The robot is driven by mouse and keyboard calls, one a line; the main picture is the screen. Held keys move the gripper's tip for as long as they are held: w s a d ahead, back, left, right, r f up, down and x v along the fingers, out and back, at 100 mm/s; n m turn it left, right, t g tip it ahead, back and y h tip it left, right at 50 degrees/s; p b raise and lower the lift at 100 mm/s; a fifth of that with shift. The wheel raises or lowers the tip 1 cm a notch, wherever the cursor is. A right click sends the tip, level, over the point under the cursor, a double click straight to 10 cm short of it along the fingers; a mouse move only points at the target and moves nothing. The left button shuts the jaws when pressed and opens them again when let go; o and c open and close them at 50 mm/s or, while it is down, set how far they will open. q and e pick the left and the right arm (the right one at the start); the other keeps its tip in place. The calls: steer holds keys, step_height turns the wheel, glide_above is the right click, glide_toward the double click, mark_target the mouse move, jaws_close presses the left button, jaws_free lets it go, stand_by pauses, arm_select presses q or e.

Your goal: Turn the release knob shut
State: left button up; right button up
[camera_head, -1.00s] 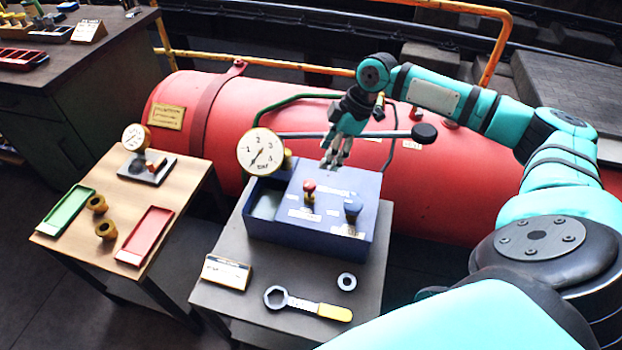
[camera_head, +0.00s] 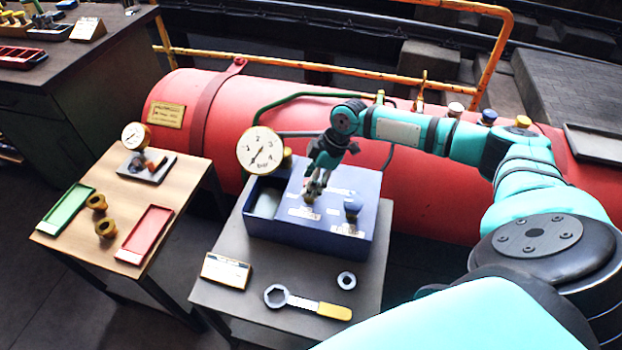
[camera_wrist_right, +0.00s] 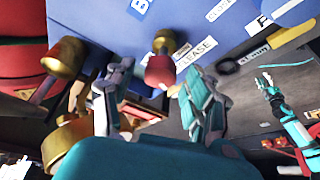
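The blue control box (camera_head: 310,235) stands on the grey bench. Its red release knob (camera_wrist_right: 159,70) has a brass collar and sits beside a label ending in "LEASE" in the right wrist view. My right gripper (camera_head: 313,196) is over this knob and hides most of it in the head view. In the right wrist view my right gripper (camera_wrist_right: 160,98) is open, with its fingers apart on either side of the knob; contact cannot be told. A teal arm with a small gripper (camera_wrist_right: 266,82), apparently my left, shows at the right there; its finger state is unclear.
A blue knob (camera_head: 353,207) stands right of the red one. A round gauge (camera_head: 260,150) rises behind the box. A wrench (camera_head: 308,303), a ring (camera_head: 346,281) and a plaque (camera_head: 226,270) lie in front. The red boiler (camera_head: 230,110) is behind.

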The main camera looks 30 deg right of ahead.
jaws_close()
steer(key=shift+r+p, duration=0.1)
steer(key=shift+p, duration=0.35)
steer(key=m+h+p, duration=0.1)
steer(key=m+p, duration=0.2)
steer(key=p, duration=0.2)
steer(key=m+t+h+p, duration=0.1)
steer(key=m+p, duration=0.3)
steer(key=p, duration=0.1)
steer(key=m+t+h+p, duration=0.1)
steer(key=m+p, duration=0.2)
steer(key=p, duration=0.2)
steer(key=shift+s+a+r+m+p, duration=0.1)
steer(key=shift+a+r+m+p, duration=0.1)
steer(key=shift+m+p, duration=0.1)
steer(key=shift+f+m+h+p, duration=0.2)
steer(key=shift+m+h+p, duration=0.4)
steer(key=shift+m+p, duration=0.65)
steer(key=shift+o, duration=0.5)
jaws_free()
steer(key=shift+f, duration=0.1)
